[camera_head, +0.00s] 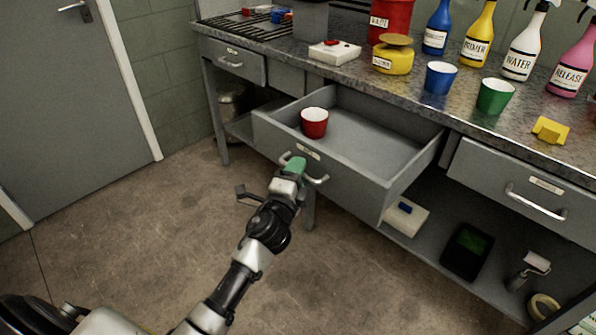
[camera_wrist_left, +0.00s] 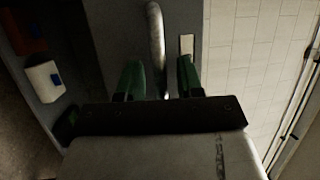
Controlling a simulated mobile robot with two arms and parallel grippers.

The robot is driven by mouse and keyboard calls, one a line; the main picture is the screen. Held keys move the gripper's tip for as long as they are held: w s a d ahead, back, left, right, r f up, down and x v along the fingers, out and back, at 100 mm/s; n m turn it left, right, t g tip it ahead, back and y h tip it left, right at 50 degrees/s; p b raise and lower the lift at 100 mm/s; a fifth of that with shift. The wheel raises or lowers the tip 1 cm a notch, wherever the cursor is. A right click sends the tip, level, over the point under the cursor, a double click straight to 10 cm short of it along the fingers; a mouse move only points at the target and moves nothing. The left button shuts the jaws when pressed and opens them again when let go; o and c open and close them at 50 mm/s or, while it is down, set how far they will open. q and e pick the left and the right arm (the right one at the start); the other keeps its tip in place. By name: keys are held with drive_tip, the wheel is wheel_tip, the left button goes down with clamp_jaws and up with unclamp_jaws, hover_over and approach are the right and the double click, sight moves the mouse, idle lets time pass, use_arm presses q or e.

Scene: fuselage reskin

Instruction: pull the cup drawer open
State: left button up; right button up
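The cup drawer (camera_head: 350,180) stands pulled out from the bench, with a red cup (camera_head: 314,124) standing inside toward its left. Its curved metal handle (camera_head: 319,180) is on the front face. My left gripper (camera_head: 294,164) is at this handle. In the left wrist view, the green fingers of my left gripper (camera_wrist_left: 160,72) are apart, one on each side of the handle bar (camera_wrist_left: 156,40), with gaps beside the bar. The gripper is open around the handle. My right gripper is not in view.
The bench top (camera_head: 400,108) holds bottles, a blue cup (camera_head: 440,78), a green cup (camera_head: 495,97) and a yellow block (camera_head: 550,130). Another drawer (camera_head: 520,195) is closed at right. The lower shelf holds a white box (camera_head: 405,217) and a dark tray (camera_head: 467,251). The floor in front is clear.

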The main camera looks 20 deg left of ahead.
use_arm(q)
drive_tip(key=s+f, duration=0.1)
drive_tip(key=s, duration=0.9)
drive_tip(key=shift+s+d+f+b, duration=0.25)
drive_tip(key=shift+s+f+b, duration=0.05)
drive_tip(key=shift+f+b, duration=0.15)
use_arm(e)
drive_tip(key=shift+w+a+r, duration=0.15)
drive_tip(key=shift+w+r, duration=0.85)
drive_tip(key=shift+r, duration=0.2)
